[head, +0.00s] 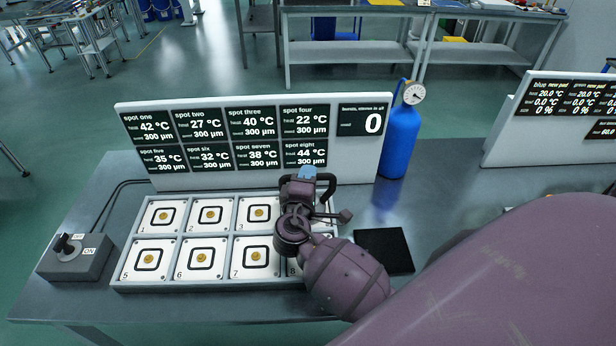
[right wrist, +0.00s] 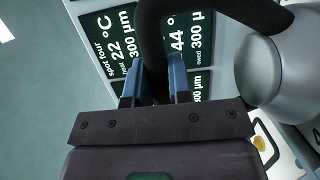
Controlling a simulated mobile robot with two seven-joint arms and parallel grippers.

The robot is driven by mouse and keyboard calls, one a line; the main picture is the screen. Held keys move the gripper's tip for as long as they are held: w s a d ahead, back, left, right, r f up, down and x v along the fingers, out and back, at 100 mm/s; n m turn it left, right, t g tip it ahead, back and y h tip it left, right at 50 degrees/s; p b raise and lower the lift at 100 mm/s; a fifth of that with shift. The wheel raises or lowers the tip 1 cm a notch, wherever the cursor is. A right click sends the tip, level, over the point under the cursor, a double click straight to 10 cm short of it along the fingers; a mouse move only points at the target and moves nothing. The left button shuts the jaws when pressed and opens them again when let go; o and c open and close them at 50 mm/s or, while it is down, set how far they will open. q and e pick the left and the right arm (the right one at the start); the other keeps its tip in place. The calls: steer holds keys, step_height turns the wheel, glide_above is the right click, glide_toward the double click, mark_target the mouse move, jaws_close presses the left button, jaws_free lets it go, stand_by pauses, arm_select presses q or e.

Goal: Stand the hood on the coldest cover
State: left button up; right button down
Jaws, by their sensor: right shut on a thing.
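My right gripper (head: 307,174) is shut on the black curved handle (right wrist: 152,50) of the hood, seen between its blue fingers (right wrist: 155,85) in the right wrist view. A rounded grey body (right wrist: 275,70) beside the handle appears to be the hood's. In the head view the handle (head: 327,186) shows beside the gripper, above the tray's right end. The readout panel (head: 255,178) gives spot four the lowest heat, 22 °C. Cover four is mostly hidden by my gripper; cover eight (head: 292,270) is partly hidden. Whether the hood touches a cover cannot be told. My left gripper is not in view.
The tray (head: 210,285) holds white numbered covers with brass centres. A switch box (head: 75,257) stands at left, a black pad (head: 385,250) right of the tray. A blue cylinder (head: 400,140) stands behind, and another readout board (head: 497,140) at right.

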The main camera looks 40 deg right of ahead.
steer(key=c, duration=1)
jaws_free()
steer(key=shift+f, duration=0.1)
steer(key=shift+o, duration=0.2)
steer(key=b+v, duration=0.1)
steer(key=v, duration=1)
